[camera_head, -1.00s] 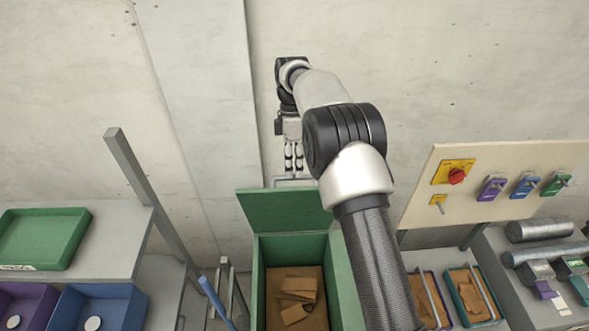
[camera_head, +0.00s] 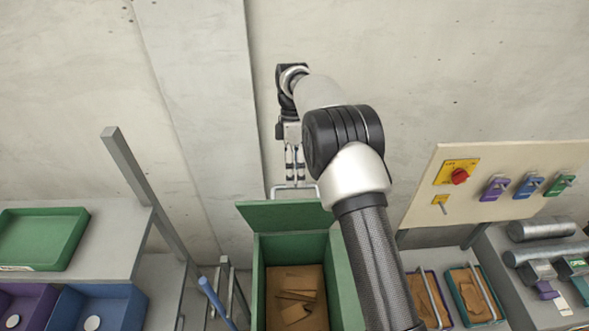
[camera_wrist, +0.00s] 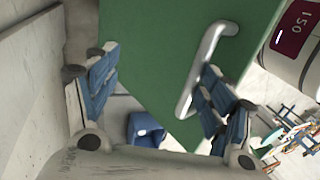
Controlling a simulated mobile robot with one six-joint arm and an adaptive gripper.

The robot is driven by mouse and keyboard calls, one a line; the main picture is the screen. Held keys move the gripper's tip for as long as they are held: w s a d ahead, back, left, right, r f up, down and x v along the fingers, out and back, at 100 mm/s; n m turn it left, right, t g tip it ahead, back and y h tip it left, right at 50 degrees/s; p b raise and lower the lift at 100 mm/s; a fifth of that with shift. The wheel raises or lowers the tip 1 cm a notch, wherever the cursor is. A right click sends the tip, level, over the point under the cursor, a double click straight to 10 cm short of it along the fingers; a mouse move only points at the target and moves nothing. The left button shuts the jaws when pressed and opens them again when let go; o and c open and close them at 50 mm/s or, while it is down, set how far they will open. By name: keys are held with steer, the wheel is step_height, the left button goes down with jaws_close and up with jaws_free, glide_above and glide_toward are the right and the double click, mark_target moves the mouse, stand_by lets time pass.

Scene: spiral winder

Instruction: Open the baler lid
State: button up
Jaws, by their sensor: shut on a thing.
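The green baler (camera_head: 342,285) stands at the bottom middle of the head view, its top open, with brown cardboard pieces (camera_head: 295,290) inside. Its green lid (camera_head: 285,215) is raised at the back, tilted away from the opening. A grey bar handle (camera_head: 296,187) shows at the lid's far edge. My gripper (camera_head: 295,175) is at this handle and shut on it. In the wrist view, the lid (camera_wrist: 150,50) fills the middle behind my gripper (camera_wrist: 160,95), and the handle (camera_wrist: 207,62) runs beside the right finger. The exact contact is hard to see.
A concrete wall (camera_head: 400,70) stands close behind my gripper. A control panel (camera_head: 500,190) with switches is on the right, cardboard trays (camera_head: 470,295) below it. A grey post (camera_head: 150,185) and a shelf with a green tray (camera_head: 40,238) stand on the left.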

steer(key=v, duration=0.6)
steer(key=shift+w+f, duration=0.15)
steer(key=c, duration=0.5)
steer(key=shift+v, duration=0.8)
steer(key=shift+c, duration=0.2)
steer(key=shift+s, duration=0.3)
